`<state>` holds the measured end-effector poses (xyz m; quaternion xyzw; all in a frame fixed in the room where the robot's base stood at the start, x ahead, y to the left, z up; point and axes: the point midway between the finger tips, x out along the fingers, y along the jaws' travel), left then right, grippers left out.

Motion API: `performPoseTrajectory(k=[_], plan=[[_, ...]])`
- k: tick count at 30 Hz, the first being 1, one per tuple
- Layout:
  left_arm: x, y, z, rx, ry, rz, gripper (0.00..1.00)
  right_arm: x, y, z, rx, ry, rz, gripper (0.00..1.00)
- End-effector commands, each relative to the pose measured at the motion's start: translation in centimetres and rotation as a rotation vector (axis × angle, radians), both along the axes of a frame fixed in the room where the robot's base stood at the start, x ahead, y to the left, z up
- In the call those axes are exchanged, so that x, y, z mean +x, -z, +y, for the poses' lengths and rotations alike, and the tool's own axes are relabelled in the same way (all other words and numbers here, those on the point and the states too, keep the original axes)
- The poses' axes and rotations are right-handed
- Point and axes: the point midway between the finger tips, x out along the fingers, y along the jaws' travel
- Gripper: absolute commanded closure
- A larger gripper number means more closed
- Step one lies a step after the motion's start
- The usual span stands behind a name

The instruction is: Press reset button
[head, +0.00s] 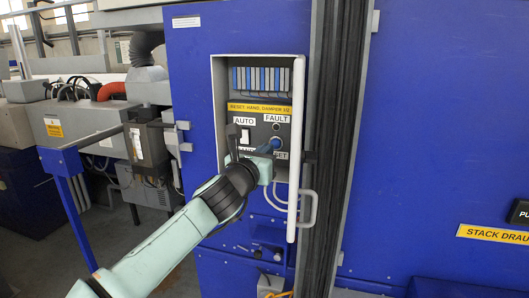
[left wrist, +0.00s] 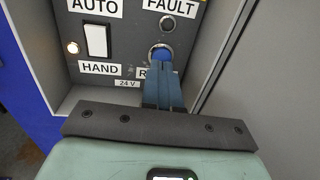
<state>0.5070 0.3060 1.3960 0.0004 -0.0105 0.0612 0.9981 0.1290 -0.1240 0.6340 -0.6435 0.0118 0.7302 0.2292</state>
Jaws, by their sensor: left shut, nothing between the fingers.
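The grey control panel (left wrist: 125,45) sits in a recess of the blue cabinet. The reset button (left wrist: 161,51), blue with a metal ring, is below the FAULT lamp (left wrist: 168,23). Its label is partly covered by my fingers. My left gripper (left wrist: 161,68) is shut and empty, its blue fingertips at the lower edge of the button. I cannot tell whether they touch it. In the head view the left gripper (head: 274,146) reaches into the recess and hides most of the button. My right gripper is in neither view.
A white rocker switch (left wrist: 96,40) between AUTO and HAND is left of the button, with a lit lamp (left wrist: 72,47) beside it. The recess's open door (head: 299,130) with its handle (head: 308,208) stands just right of my gripper. Terminal blocks (head: 262,79) are above.

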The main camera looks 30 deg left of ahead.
Motion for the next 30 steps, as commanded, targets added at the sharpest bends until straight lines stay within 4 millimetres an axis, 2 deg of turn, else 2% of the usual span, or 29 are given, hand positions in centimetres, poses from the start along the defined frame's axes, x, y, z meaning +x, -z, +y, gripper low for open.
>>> performPoseTrajectory(k=[3,6,12,18,30], plan=[[-3.1,-0.1,-0.4,0.003,-0.001,-0.004,1.00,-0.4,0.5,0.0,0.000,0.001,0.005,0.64],[-5.3,-0.1,-0.7,0.002,0.001,-0.003,1.00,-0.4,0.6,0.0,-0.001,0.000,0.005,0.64],[-8.6,-0.1,-1.2,0.002,0.003,-0.005,1.00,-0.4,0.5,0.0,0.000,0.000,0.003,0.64],[-10.0,0.0,-1.3,0.001,0.001,-0.004,1.00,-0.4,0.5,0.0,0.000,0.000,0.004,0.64],[-10.0,0.0,-1.3,0.000,0.000,-0.003,1.00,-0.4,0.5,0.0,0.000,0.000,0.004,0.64]])
